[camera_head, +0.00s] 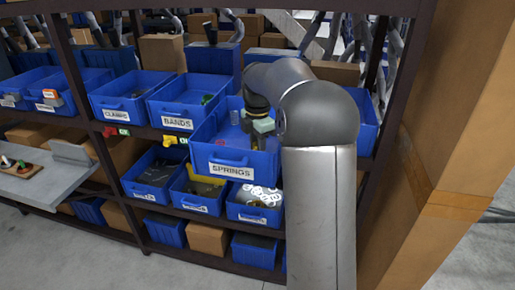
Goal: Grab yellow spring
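The blue bin labelled SPRINGS (232,170) is pulled forward from the middle shelf. My gripper (258,138) points down inside its right part, below my grey arm. A small yellowish patch shows at the gripper's lower end; it is too small to tell whether this is the yellow spring. My wrist and the bin's front wall hide part of that area. A small blue piece (234,117) and a small red piece (220,141) lie in the bin, left of my gripper. I cannot see whether the fingers are open or shut.
Blue bins labelled BANDS (178,123) and CLAMPS (115,114) stand to the left on the same shelf. Smaller blue bins, one holding a white patterned item (258,196), sit below. A dark rack post and stacked cardboard boxes (440,160) bound the right. A grey tray (60,186) juts out at left.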

